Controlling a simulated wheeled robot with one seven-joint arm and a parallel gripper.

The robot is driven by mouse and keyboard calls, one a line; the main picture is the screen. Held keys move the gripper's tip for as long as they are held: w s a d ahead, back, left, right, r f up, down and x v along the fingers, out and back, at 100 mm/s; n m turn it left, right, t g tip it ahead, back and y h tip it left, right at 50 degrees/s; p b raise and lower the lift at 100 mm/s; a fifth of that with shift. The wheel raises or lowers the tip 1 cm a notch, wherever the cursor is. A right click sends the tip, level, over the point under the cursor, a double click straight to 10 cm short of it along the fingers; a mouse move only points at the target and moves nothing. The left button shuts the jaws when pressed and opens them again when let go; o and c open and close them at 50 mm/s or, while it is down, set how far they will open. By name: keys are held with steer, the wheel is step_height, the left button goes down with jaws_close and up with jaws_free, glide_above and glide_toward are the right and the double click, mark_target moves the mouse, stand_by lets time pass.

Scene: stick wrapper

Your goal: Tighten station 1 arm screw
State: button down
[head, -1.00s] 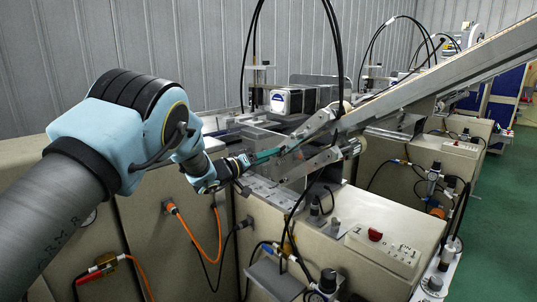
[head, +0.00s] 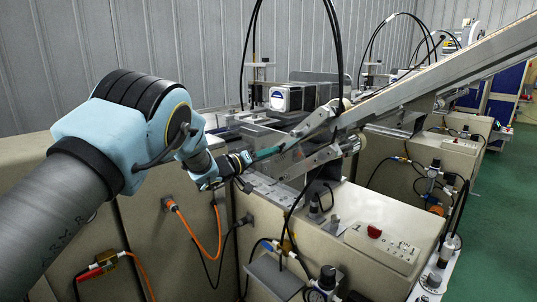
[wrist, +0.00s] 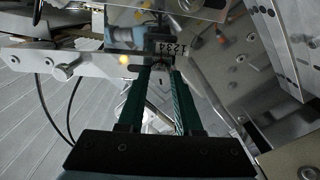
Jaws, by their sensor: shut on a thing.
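My gripper (head: 270,153) has long teal fingers and reaches from the left to the metal arm of the nearest station. In the wrist view my gripper (wrist: 161,75) has its fingertips on both sides of a small screw head (wrist: 160,67) under a label reading "1234". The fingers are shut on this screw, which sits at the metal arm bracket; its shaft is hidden. In the head view the fingertips meet the bracket (head: 318,124) below the sloping conveyor, and the screw is too small to make out.
A sloping metal rail (head: 440,68) rises to the right over the machine. A control box with a red button (head: 374,231) stands at front right. Another screw (wrist: 65,72) sits on a plate at left in the wrist view. Black cables hang close above the arm.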

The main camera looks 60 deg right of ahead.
steer(key=shift+f+m+b, duration=0.1)
steer(key=shift+m+b, duration=0.2)
steer(key=shift+b, duration=0.1)
steer(key=shift+m+b, duration=12.6)
steer(key=shift+m, duration=1.3)
